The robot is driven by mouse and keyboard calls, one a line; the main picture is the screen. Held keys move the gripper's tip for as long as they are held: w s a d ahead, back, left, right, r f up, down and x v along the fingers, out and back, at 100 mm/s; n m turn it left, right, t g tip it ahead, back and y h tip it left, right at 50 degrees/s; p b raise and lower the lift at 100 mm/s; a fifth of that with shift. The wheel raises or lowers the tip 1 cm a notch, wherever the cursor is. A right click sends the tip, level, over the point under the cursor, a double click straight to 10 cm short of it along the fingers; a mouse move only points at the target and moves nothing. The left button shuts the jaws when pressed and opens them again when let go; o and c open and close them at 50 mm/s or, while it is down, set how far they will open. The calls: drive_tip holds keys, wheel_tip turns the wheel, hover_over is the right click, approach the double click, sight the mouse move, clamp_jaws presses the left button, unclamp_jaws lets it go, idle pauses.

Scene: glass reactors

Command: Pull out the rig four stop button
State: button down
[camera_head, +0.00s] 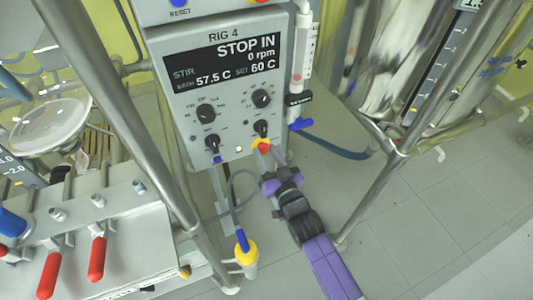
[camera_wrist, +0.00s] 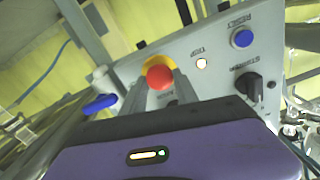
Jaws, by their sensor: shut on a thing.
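The stop button (camera_wrist: 160,77) is a red mushroom head on a yellow base at the panel's lower edge; in the head view the red and yellow button (camera_head: 263,144) is partly covered. My gripper (camera_head: 265,150) reaches up to it from below. In the wrist view my gripper's fingers (camera_wrist: 160,88) are on both sides of the red head, shut on it.
A blue reset button (camera_wrist: 242,38), a small lit lamp (camera_wrist: 202,63) and a black knob (camera_wrist: 249,88) sit beside the stop button. A blue-handled valve (camera_head: 301,124) is right of the panel. Steel frame posts (camera_head: 125,120) stand left, with red-handled valves (camera_head: 97,259) lower left.

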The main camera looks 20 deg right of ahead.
drive_tip(key=shift+s+p, duration=0.4)
drive_tip(key=shift+s, duration=0.15)
drive_tip(key=c, duration=0.9)
unclamp_jaws()
drive_tip(key=shift+s+p, duration=0.35)
drive_tip(key=shift+s, duration=3.6)
